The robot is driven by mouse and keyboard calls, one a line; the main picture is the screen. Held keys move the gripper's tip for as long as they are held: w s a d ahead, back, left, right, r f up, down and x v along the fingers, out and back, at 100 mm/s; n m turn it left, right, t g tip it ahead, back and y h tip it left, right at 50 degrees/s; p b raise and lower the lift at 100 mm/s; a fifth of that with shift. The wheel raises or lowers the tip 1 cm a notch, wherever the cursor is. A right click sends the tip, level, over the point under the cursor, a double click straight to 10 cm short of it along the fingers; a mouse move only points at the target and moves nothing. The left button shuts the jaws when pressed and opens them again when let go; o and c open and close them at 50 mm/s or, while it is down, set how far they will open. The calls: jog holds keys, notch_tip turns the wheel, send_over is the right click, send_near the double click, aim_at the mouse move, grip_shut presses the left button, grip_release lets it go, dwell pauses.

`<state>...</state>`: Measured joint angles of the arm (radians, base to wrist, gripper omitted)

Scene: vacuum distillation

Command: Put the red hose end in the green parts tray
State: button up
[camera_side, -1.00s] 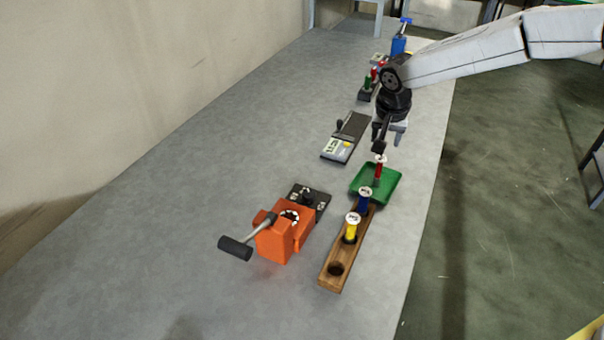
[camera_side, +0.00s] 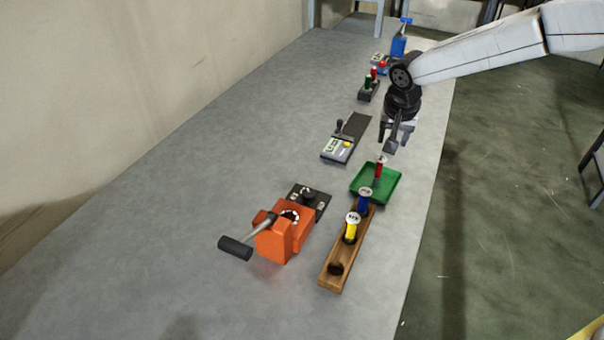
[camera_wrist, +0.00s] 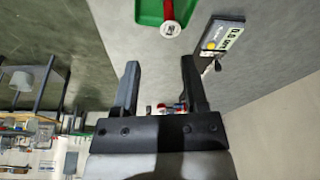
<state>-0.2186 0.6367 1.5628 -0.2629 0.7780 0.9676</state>
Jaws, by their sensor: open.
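The red hose end (camera_side: 379,170), with a white cap, stands roughly upright in the green parts tray (camera_side: 390,186). In the wrist view the red hose end (camera_wrist: 169,12) shows at the top edge, in front of the green tray (camera_wrist: 149,12), cut off by the frame. My gripper (camera_side: 394,143) is above and behind the tray, clear of the red hose end. In the wrist view my gripper (camera_wrist: 160,66) has its two fingers spread with nothing held between them.
A wooden rack (camera_side: 335,281) in front of the tray holds a blue hose end (camera_side: 364,203) and a yellow one (camera_side: 351,231). An orange device with a handle (camera_side: 275,243) stands to the left. A small gauge panel (camera_side: 337,148) lies behind. The table's left side is clear.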

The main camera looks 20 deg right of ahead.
jog(key=s+d+n, duration=0.3)
jog(key=s+d, duration=0.1)
jog(key=s, duration=0.8)
jog(key=s+d+f+n+y, duration=0.1)
jog(key=s+d+n, duration=0.2)
jog(key=s, duration=1)
jog(key=shift+d+f+n+y, duration=0.25)
jog(key=shift+d+n+y, duration=0.05)
jog(key=shift+d, duration=0.45)
